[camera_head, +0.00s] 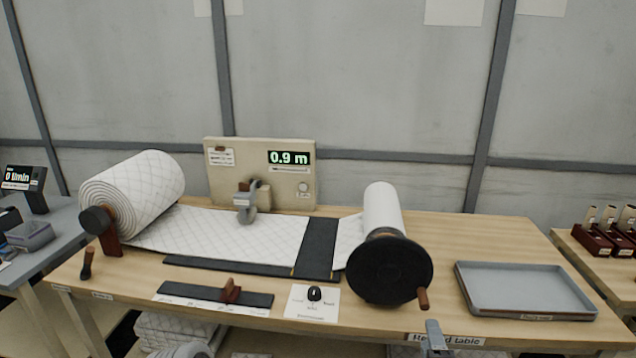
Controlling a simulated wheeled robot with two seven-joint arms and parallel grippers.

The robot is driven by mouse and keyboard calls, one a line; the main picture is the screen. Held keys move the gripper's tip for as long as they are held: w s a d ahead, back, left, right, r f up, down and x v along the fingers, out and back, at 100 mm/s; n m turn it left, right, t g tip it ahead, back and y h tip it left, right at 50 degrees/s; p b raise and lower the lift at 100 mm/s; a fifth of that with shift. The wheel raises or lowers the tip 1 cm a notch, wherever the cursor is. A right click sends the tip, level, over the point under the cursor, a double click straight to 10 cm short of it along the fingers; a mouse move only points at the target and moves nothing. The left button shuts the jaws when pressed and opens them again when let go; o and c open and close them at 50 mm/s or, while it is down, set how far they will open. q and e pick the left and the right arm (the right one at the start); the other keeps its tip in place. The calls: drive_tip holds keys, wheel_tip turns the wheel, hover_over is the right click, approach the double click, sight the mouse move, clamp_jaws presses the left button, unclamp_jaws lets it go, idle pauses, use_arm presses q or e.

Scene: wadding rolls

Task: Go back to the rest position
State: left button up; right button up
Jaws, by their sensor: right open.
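My right gripper (435,338) shows at the bottom edge, in front of the table near its front label. It is open and apart from everything on the table; most of it is cut off by the frame. My left gripper does not show. A large quilted wadding roll (140,190) sits on the left of the wooden table (480,235). A smaller white roll (382,208) with a black crank disc (390,270) stands on the right.
A panel (260,160) behind the sheet reads 0.9 m. An empty grey tray (525,288) lies at the right. A dark bar with a brown knob (230,291) and a card with a black knob (314,294) lie in front. Side tables stand left and right.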

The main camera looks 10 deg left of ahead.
drive_tip(key=s+a+f+n+g+y+p, duration=0.1)
drive_tip(key=s+a+f+n+g+p, duration=0.2)
drive_tip(key=f, duration=0.6)
drive_tip(key=s+f+n+g+y+p, duration=0.2)
drive_tip(key=s+f+n+g, duration=0.35)
drive_tip(key=f, duration=0.45)
drive_tip(key=s+a+f+n+g+p, duration=0.1)
drive_tip(key=s+f+n+g+p, duration=0.1)
drive_tip(key=s, duration=0.6)
drive_tip(key=s+a+f+n+g+p, duration=0.1)
drive_tip(key=s+f+n+g, duration=0.3)
drive_tip(key=s, duration=0.5)
wheel_tip(320, 180, down, 4)
drive_tip(key=g+p, duration=0.1)
drive_tip(key=g, duration=0.1)
drive_tip(key=shift+r+g+y, duration=0.15)
drive_tip(key=shift+g+y, duration=0.15)
drive_tip(key=shift+g, duration=0.05)
